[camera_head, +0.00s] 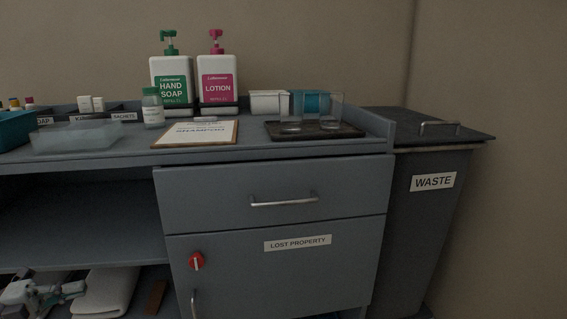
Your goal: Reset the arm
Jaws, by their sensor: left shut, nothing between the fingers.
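My left gripper (70,291) shows at the lower left corner of the head view, in front of the open lower shelf. It is shut and empty. A folded white towel (108,290) lies on that shelf just right of it; I cannot tell whether they touch. My right gripper is out of view.
The vanity top holds a hand soap bottle (170,82), a lotion bottle (217,84), a clipboard (172,141), a clear tray (75,138) and a dark tray (350,131) with glasses. A closed drawer (275,185) and lost property door (270,275) are below. A waste bin (425,235) stands right.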

